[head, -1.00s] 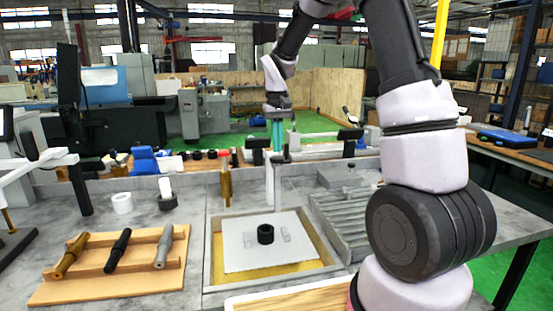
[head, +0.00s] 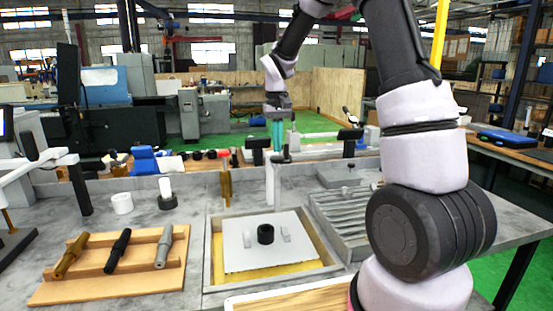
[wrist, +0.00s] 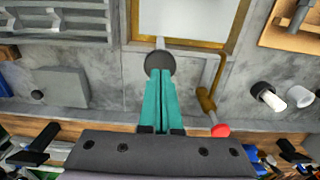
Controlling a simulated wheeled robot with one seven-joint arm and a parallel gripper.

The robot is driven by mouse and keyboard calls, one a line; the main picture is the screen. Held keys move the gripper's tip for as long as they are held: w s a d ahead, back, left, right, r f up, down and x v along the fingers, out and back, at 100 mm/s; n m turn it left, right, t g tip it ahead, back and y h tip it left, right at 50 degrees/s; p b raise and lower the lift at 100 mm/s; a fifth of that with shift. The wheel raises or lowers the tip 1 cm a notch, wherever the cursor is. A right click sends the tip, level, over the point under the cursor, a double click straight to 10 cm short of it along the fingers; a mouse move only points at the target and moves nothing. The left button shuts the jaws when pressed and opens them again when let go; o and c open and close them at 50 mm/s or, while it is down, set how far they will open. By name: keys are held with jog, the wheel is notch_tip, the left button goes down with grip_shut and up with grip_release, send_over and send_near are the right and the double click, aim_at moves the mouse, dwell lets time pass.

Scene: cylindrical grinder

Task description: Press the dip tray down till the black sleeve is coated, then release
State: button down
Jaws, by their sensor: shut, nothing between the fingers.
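The dip tray (head: 238,262) is a pale plate over a yellow bed inside a grey frame. The black sleeve (head: 265,234) stands upright near the plate's middle, between two small grey blocks. A dark round knob on a rod (head: 281,158) is at the tray's far side; the knob also shows in the wrist view (wrist: 160,64). My gripper (head: 278,150) has teal fingers, shut and empty, pointing down at the knob. In the wrist view the fingertips (wrist: 158,76) overlap the knob's edge; I cannot tell if they touch. The sleeve is out of the wrist view.
A brass-coloured post with a red top (head: 225,160) stands left of the rod. A wooden rack (head: 90,282) with three handled tools is at the left. A white ring (head: 122,203) and a dark ring with a white cylinder lie behind it. A grey slatted bed (head: 345,222) is right of the tray.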

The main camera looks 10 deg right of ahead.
notch_tip(320, 180, down, 15)
jog(key=shift+s+r, duration=0.1)
dwell(3.2)
dwell(1.8)
jog(key=shift+r, duration=10.05)
